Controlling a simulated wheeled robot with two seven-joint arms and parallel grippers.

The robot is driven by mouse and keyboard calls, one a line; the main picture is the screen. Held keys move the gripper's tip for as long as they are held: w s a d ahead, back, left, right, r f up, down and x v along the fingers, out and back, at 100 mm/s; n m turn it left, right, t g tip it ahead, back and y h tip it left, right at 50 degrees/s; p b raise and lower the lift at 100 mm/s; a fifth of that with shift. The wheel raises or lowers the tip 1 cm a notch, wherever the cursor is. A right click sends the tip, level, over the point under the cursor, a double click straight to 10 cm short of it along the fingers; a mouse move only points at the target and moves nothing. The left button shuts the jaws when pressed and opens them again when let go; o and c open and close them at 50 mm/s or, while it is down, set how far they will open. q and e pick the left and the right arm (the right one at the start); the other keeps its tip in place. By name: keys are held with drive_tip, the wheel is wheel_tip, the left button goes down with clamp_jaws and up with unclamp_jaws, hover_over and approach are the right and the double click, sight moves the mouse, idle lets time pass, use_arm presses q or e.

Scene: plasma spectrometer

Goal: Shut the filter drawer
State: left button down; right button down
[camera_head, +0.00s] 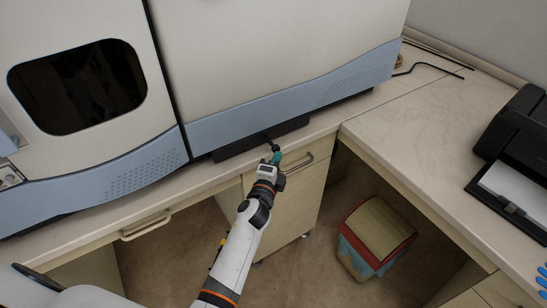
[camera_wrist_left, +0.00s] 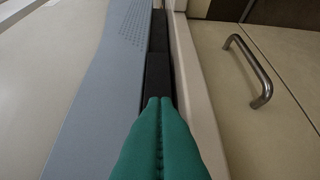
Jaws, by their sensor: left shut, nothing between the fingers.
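The filter drawer (camera_head: 235,149) is a long black strip low on the spectrometer's front, jutting out a little from under the blue-grey skirt. My left gripper (camera_head: 274,152) has teal fingers and is at the drawer's front, near its middle. The fingers are shut and empty. In the left wrist view the closed fingertips (camera_wrist_left: 160,101) point at the black drawer front (camera_wrist_left: 158,72). I cannot tell whether they touch it. A small dark part just beyond the fingers is partly hidden. My right gripper is not in view.
The large white spectrometer (camera_head: 260,60) stands on a pale bench (camera_head: 400,120). Below the bench edge is a cabinet with a metal handle (camera_head: 300,163), close to my left gripper. A red-rimmed bin (camera_head: 378,228) stands on the floor; a black printer (camera_head: 515,135) is at right.

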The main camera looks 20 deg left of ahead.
sight(270, 142)
use_arm(q)
drive_tip(key=shift+w+a, duration=0.15)
drive_tip(key=shift+a, duration=0.15)
drive_tip(key=w+a, duration=0.3)
drive_tip(key=shift+a+r, duration=0.1)
drive_tip(key=shift+a, duration=0.05)
drive_tip(key=shift+s+r, duration=0.1)
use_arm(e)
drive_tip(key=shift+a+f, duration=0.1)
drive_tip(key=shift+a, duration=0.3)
use_arm(q)
drive_tip(key=shift+r, duration=0.1)
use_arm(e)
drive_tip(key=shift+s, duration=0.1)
